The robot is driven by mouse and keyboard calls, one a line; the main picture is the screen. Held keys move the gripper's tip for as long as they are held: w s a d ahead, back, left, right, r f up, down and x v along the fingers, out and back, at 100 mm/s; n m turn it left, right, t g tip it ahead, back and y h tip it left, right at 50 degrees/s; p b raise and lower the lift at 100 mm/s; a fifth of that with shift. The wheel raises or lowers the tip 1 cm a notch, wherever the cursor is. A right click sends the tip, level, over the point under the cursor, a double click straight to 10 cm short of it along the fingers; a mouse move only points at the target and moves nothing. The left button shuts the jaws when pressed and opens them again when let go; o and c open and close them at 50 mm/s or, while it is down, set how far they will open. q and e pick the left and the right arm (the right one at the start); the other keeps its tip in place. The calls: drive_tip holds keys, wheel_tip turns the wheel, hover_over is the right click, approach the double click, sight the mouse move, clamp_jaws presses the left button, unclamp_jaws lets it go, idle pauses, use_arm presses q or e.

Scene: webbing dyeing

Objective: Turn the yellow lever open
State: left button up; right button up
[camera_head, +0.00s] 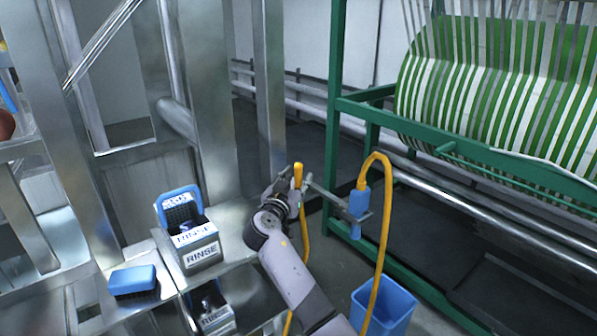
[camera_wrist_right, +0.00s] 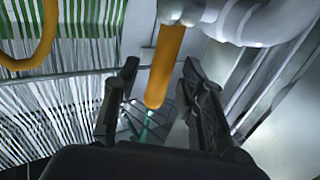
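The yellow lever (camera_head: 298,175) is a short rounded handle in the head view, at the pipe beside the green frame. My right gripper (camera_head: 290,186) is right at it, partly overlapping it. In the right wrist view the yellow lever (camera_wrist_right: 166,68) hangs down from a grey pipe fitting. My right gripper (camera_wrist_right: 160,68) is open there, with one dark finger on each side of the lever and a visible gap to each. Whether a finger touches it I cannot tell. My left gripper is not in view.
A blue nozzle (camera_head: 357,204) with a yellow hose (camera_head: 383,235) hangs right of my gripper, above a blue bucket (camera_head: 384,304). A green frame (camera_head: 334,130) carries striped webbing (camera_head: 490,85). RINSE boxes (camera_head: 200,252) and a blue brush (camera_head: 133,280) stand at the left.

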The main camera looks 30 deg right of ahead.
drive_tip(key=shift+x, duration=0.8)
drive_tip(key=shift+c, duration=0.4)
clamp_jaws()
